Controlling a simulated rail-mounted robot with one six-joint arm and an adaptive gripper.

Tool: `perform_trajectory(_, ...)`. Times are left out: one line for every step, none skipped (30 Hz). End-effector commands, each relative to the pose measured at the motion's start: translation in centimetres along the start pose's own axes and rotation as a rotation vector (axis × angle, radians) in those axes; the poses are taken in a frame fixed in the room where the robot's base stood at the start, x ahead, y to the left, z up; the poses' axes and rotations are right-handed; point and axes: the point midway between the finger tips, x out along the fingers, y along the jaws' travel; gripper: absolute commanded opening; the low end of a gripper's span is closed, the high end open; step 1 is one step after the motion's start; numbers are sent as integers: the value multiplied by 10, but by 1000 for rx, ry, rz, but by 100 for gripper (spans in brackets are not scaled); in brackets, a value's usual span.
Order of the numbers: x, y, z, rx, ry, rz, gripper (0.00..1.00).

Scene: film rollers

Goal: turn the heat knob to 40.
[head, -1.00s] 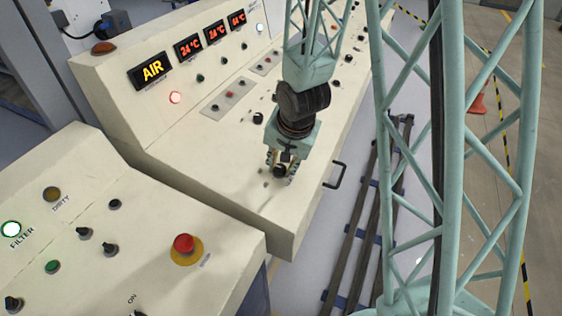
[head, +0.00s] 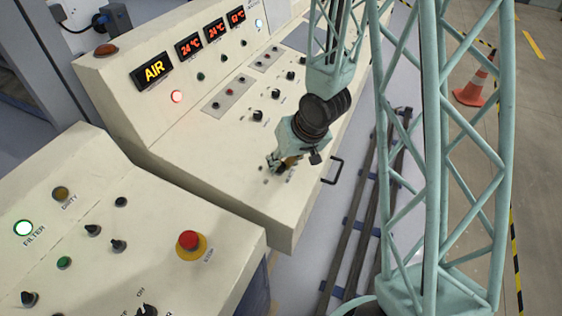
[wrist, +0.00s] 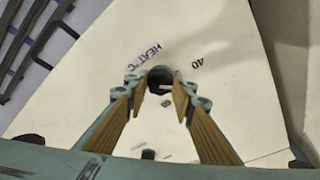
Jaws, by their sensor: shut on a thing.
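The heat knob (wrist: 160,78) is dark and round and sits on the cream panel, between my fingertips in the wrist view. The label HEAT °C (wrist: 146,56) is printed above it, and a 40 mark (wrist: 197,63) is above and to its right. My gripper (wrist: 163,88) has its tan-padded fingers on both sides of the knob and is shut on it. The knob's pointer direction is not clear. In the head view my gripper (head: 277,166) is down at the near end of the rear console, and it hides the knob there.
The rear console (head: 200,200) carries AIR (head: 153,71) and temperature displays (head: 217,29), with several other knobs behind my gripper. A handle (head: 334,171) is on the console's right side. The nearer console has a red stop button (head: 190,240).

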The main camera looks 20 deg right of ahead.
Motion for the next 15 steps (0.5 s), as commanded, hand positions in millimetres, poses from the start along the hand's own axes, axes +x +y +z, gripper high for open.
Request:
perform_trajectory(-2,1,-1,-39,-1,-9,13)
perform_trajectory(-2,1,-1,-66,-1,-15,13)
perform_trajectory(-2,1,0,-104,-1,-24,13)
perform_trajectory(-2,1,0,-132,-1,-30,13)
perform_trajectory(-2,1,-1,-159,-1,-37,13)
perform_trajectory(-2,2,-1,-194,-1,-44,13)
perform_trajectory(-2,2,-1,-221,-1,-50,13)
perform_trajectory(-2,2,-1,-246,-1,-56,13)
perform_trajectory(-2,2,-1,-279,-1,-64,13)
perform_trajectory(-2,2,-1,-303,-1,-69,13)
perform_trajectory(-2,2,0,-325,-1,-74,13)
perform_trajectory(-1,2,0,-353,-1,-81,13)
perform_trajectory(-1,2,-1,-373,-1,-85,13)
perform_trajectory(-1,2,-1,-392,-1,-90,13)
perform_trajectory(-1,2,-1,-414,0,-94,13)
